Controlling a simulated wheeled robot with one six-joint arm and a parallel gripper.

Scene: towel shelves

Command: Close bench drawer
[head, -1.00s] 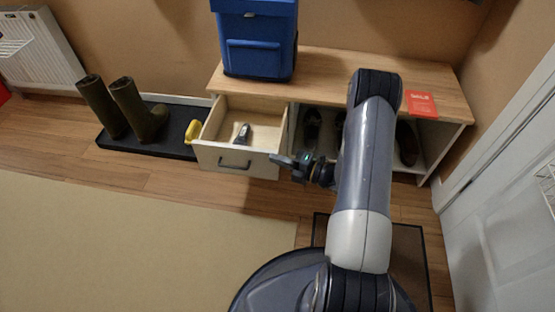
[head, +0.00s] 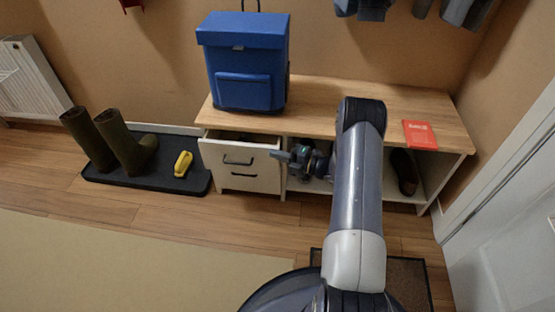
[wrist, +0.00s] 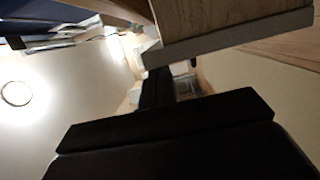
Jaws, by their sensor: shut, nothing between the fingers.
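The bench drawer (head: 240,157) is the upper left drawer of the wooden bench (head: 375,97), with a pale front and a dark handle. It is open by a small gap, and its dark inside shows along the top edge. My gripper (head: 276,154) is shut and empty, at the right edge of the drawer front in the head view. I cannot tell whether it touches the front. In the wrist view, the dark gripper (wrist: 158,85) points beside a pale board edge.
A blue box (head: 245,70) stands on the bench top's left, with a red booklet (head: 420,134) at the right. Olive boots (head: 125,145) and a yellow object (head: 183,164) are on a black tray (head: 150,185) left of the bench.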

